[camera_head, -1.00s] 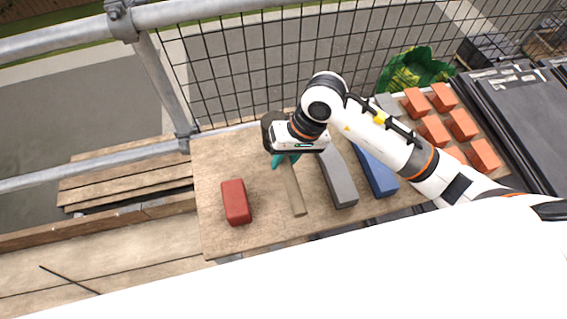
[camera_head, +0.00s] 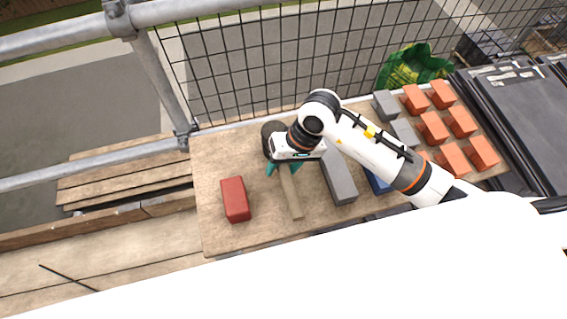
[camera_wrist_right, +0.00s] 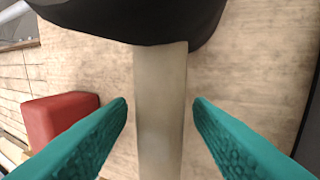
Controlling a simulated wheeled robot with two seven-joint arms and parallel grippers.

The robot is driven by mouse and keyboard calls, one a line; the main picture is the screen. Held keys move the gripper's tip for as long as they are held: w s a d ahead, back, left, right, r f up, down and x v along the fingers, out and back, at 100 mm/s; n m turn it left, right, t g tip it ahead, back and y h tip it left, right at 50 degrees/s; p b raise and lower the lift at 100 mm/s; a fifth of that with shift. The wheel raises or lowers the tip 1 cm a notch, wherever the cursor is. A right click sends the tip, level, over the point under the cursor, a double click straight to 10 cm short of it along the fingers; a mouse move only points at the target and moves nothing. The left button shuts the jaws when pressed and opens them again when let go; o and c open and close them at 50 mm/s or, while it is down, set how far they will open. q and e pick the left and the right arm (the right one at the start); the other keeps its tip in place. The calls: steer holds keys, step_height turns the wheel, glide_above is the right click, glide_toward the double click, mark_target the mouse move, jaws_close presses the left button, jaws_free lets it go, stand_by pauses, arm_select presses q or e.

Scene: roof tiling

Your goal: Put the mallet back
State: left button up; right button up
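The mallet has a dark head (camera_wrist_right: 130,15) and a pale wooden handle (camera_head: 291,198). It is over the wooden board, its handle pointing toward me; I cannot tell whether it rests flat. In the head view my right gripper (camera_head: 283,169) is at the handle just below the head, partly covering the mallet. In the right wrist view the handle (camera_wrist_right: 160,110) runs between the two teal fingers of my right gripper (camera_wrist_right: 160,115). The fingers are apart, with a gap on each side of the handle. My left gripper is not in view.
A red block (camera_head: 235,200) is left of the handle. A long grey block (camera_head: 340,178) and a mostly hidden blue block (camera_head: 378,182) are to the right. Several orange bricks (camera_head: 432,127) and grey blocks (camera_head: 386,105) sit farther right. A mesh fence (camera_head: 240,70) stands behind.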

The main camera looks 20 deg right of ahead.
steer(key=shift+r, duration=0.15)
steer(key=shift+d+r, duration=0.1)
steer(key=shift+r, duration=0.15)
steer(key=b+v, duration=0.1)
steer(key=v, duration=1)
steer(key=shift+r, duration=0.2)
steer(key=shift+s, duration=0.1)
